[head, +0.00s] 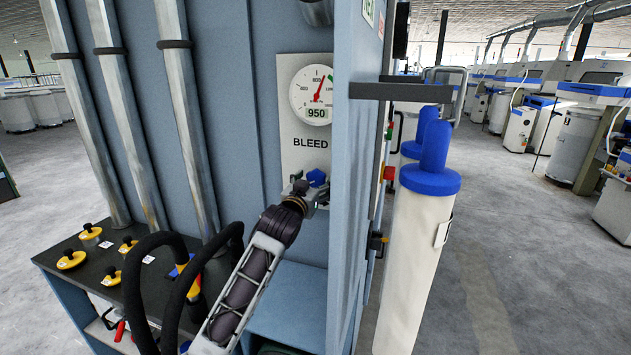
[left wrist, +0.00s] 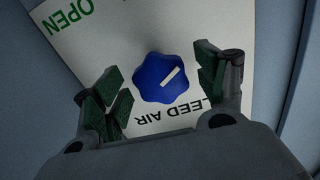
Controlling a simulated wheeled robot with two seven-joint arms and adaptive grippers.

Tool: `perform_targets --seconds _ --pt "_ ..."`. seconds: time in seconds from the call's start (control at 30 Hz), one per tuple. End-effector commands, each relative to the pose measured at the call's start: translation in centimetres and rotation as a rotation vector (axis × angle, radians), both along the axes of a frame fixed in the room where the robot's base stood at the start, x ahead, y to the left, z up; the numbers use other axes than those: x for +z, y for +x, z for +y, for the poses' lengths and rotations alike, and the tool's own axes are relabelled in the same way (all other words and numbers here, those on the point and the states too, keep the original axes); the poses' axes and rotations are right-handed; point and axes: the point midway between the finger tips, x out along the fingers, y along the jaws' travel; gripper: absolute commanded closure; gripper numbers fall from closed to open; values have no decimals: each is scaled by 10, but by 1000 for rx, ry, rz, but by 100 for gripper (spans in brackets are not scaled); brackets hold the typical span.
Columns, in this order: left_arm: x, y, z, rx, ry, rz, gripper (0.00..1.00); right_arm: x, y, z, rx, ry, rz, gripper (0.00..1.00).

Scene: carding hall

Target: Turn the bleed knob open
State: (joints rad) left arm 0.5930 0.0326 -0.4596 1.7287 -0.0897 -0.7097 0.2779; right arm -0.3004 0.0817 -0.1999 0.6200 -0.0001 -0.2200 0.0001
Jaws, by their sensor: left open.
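The bleed knob (head: 316,177) is a blue lobed knob on a light plate (head: 304,146) under the word BLEED. In the left wrist view the knob (left wrist: 157,88) shows a white pointer mark slanting to the upper right. Green OPEN lettering (left wrist: 70,17) stands at upper left, and upside-down bleed air lettering (left wrist: 170,112) below the knob. My left gripper (head: 311,195) is at the plate, in front of the knob. Its green-padded fingers are open on either side of the knob, with gaps visible; depth to it is unclear. My right gripper is not in view.
A round gauge (head: 312,95) reading 950 sits above the knob. A blue cabinet side panel (head: 349,180) stands close on the right. A white cylinder with blue cap (head: 415,250) stands right.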

Motion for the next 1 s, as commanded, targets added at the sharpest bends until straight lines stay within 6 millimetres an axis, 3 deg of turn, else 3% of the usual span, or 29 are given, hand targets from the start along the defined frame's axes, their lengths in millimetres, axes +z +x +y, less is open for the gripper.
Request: perform_targets --seconds 0.23,0.6,0.97,1.0 --pt "1 11 -4 0 -1 0 28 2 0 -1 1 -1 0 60" --pt "0 13 -5 0 -1 0 28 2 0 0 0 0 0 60" --pt "0 13 -4 0 -1 0 73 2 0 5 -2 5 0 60" --pt "0 13 -4 0 0 0 73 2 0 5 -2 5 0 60"
